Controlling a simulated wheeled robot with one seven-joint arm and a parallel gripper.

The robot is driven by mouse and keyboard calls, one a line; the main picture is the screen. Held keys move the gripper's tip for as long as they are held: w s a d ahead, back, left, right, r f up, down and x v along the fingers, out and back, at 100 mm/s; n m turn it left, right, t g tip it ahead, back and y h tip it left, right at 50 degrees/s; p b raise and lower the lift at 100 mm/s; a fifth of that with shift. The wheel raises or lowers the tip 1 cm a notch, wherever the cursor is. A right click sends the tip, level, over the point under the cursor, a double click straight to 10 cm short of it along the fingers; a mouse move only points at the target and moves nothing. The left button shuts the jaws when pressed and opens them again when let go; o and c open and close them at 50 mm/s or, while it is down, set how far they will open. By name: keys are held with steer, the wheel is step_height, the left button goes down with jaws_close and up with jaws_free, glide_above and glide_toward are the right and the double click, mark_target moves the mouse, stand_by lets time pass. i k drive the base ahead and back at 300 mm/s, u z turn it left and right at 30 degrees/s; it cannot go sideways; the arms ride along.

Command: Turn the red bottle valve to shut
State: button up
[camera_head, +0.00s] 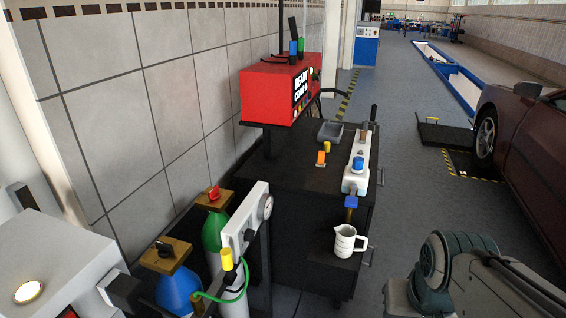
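The red valve (213,193) sits on a brown block on top of a green gas bottle (213,228), left of centre near the tiled wall. The valve is small here and I cannot tell its turn position. A blue gas bottle (180,290) with a black valve (165,249) stands in front of it, to the left. A white panel with a gauge (267,206) is just right of the green bottle and hides part of it. Part of my arm shows at the lower right, well apart from the bottles. My gripper is not in view.
A green hose (236,292) and a yellow knob (227,259) are in front of the bottles. A dark cart (290,174) with a red box (270,92) and a white jug (345,241) stands right of them. Open floor (415,185) lies between cart and car (530,150).

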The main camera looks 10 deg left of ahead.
mark_target(213, 195)
steer(key=z, duration=0.25)
steer(key=i, duration=0.8)
steer(key=u, duration=0.55)
steer(key=i, duration=0.75)
steer(key=u, duration=0.75)
